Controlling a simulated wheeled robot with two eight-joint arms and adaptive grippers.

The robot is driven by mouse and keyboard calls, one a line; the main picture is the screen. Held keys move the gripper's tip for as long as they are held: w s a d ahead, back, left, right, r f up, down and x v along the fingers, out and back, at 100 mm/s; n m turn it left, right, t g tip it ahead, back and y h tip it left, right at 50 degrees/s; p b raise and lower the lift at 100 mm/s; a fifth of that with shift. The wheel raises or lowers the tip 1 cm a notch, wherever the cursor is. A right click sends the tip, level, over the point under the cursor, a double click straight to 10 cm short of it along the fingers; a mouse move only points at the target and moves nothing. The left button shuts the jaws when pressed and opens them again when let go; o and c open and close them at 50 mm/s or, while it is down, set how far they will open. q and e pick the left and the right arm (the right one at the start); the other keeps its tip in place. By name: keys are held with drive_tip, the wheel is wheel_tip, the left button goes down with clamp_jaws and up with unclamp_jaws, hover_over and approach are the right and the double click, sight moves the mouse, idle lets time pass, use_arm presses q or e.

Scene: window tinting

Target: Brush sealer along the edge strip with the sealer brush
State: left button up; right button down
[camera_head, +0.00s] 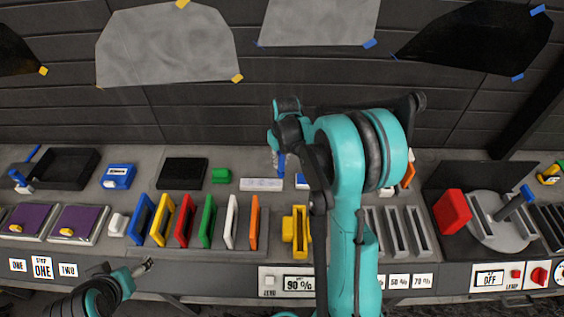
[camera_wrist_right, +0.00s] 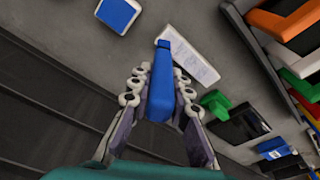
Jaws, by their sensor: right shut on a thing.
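My right gripper (camera_wrist_right: 160,98) is shut on the blue sealer brush (camera_wrist_right: 161,85), between its two fingers in the right wrist view. In the head view the brush (camera_head: 281,165) points down below the right wrist, near the right end of the white edge strip (camera_head: 258,184). The strip lies flat at the back of the bench and also shows in the right wrist view (camera_wrist_right: 193,57). The brush's far end overlaps one end of the strip there; I cannot tell whether it touches. My left gripper (camera_head: 143,267) is low at the bench's front edge, away from the strip.
A row of coloured upright panels (camera_head: 184,221) stands in front of the strip. A green block (camera_head: 221,175) and a black pad (camera_head: 184,173) lie left of it. A yellow holder (camera_head: 295,231) is in front. My right arm covers the bench right of the strip.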

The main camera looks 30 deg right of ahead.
drive_tip(key=shift+d+r+p, duration=0.15)
drive_tip(key=shift+r+p, duration=0.35)
drive_tip(key=shift+r, duration=0.45)
drive_tip(key=shift+r+p, duration=0.55)
drive_tip(key=shift+r, duration=0.4)
